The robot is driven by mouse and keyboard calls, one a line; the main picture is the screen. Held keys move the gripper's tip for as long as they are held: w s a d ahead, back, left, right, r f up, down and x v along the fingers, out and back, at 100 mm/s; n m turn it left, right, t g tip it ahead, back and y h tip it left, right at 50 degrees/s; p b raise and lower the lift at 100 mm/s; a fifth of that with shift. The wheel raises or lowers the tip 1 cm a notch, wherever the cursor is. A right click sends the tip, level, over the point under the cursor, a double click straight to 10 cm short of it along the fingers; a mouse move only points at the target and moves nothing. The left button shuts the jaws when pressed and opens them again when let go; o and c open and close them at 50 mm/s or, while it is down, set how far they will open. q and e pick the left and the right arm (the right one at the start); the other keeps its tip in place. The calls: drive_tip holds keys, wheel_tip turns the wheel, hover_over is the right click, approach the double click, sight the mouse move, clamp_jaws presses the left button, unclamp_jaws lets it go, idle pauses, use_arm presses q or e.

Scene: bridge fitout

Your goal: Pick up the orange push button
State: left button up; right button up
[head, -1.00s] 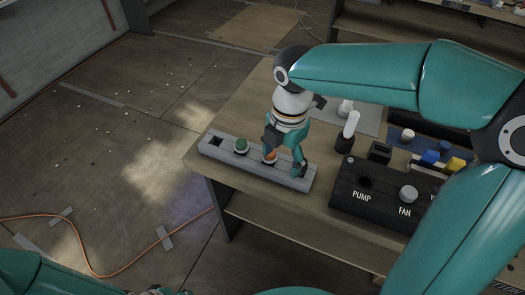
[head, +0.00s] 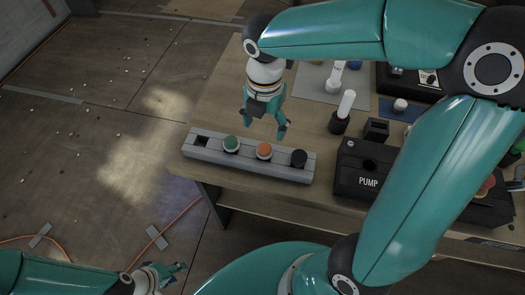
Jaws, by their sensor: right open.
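The orange push button (head: 264,151) sits upright in the grey button strip (head: 225,163), between a green button (head: 231,143) and a black button (head: 298,158). My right gripper (head: 265,123) is open and empty, with its fingers pointing down. It hangs apart from the orange button, just above it in the picture. The button is in full view. My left gripper (head: 179,272) is low at the bottom of the head view, far from the strip. It is too small and dark to tell whether its fingers are open.
A black PUMP box (head: 364,183) and a black holder with a white lever (head: 346,106) stand to the right. An orange cable (head: 190,207) lies on the floor.

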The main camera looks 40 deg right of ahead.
sight(265, 147)
wheel_tip(265, 147, down, 10)
drive_tip(key=shift+d+f, duration=0.1)
idle(0.4)
drive_tip(key=c, duration=1.3)
drive_tip(key=shift+o, duration=0.2)
drive_tip(key=shift+r, duration=0.25)
wheel_tip(265, 147, up, 20)
drive_tip(key=p, duration=0.1)
drive_tip(key=shift+f, duration=0.15)
